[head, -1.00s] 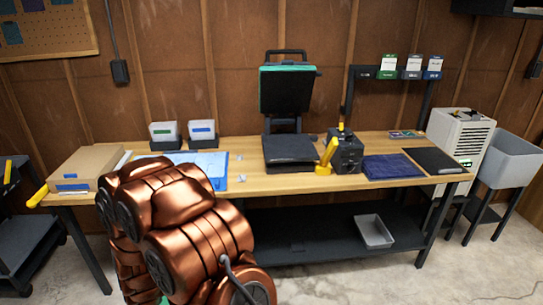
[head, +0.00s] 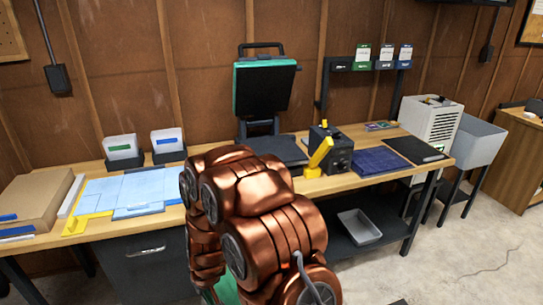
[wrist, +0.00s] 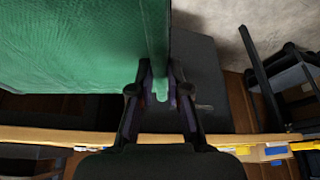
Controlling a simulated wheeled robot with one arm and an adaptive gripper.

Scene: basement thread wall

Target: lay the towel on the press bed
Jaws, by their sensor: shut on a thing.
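The press stands at the back of the bench with its dark lid (head: 264,88) swung up. Its flat dark press bed (head: 278,149) lies below the lid and looks bare where I see it; my arm covers part of its near left side. My gripper (wrist: 160,88) is shut on the edge of the green towel (wrist: 75,45), which spreads out to the left in the wrist view. In the head view only a little of the towel (head: 222,292) shows at the bottom, beside my arm. My gripper is hidden there, and the towel is off the bed.
A black box with a yellow handle (head: 340,155) stands just right of the bed. A dark blue folded cloth (head: 380,161) and a black mat (head: 416,150) lie farther right. Light blue sheets (head: 125,190) and two bins stand left. A grey tray (head: 360,226) sits below.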

